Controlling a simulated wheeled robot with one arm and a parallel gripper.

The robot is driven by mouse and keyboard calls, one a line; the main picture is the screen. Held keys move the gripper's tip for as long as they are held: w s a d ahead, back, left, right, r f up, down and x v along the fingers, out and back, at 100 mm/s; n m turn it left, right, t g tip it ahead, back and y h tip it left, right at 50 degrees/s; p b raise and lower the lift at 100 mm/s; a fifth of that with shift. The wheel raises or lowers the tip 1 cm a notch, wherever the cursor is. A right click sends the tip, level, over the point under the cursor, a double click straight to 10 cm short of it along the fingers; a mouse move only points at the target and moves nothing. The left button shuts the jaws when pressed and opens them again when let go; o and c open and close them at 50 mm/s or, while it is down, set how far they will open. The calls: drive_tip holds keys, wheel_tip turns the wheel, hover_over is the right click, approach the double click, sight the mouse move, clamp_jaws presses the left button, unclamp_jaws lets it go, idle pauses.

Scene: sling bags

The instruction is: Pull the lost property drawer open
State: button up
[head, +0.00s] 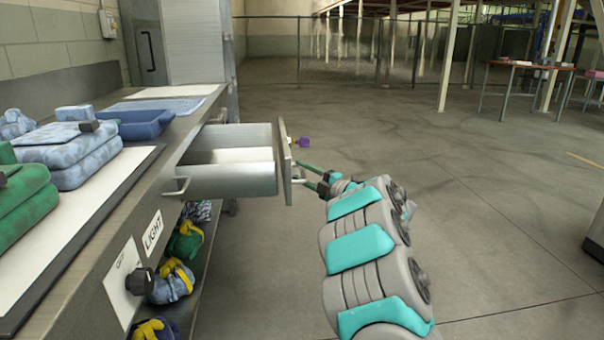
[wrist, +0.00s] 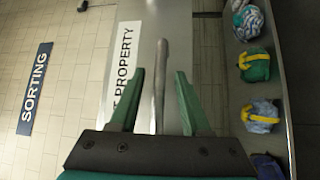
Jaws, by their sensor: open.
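The lost property drawer (head: 235,182) is a grey metal drawer under the bench top. It stands pulled out, with its inside visible and its front panel (head: 285,165) out over the floor. In the wrist view a label reading "PROPERTY" (wrist: 123,65) is on the drawer front, partly hidden by a finger. The bar handle (wrist: 160,85) runs between the two green fingers. My gripper (head: 306,174) is at the drawer front. In the wrist view my gripper (wrist: 159,73) is open, with a finger on each side of the handle and visible gaps.
The bench (head: 188,125) holds folded blue and green bags and a blue tray (head: 138,122). Several bags with yellow straps (head: 175,280) lie on a shelf below. The floor (head: 480,210) to the right is clear.

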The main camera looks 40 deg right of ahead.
drive_tip(key=v, duration=0.7)
drive_tip(key=shift+s+b, duration=0.3)
drive_tip(key=shift+b, duration=0.1)
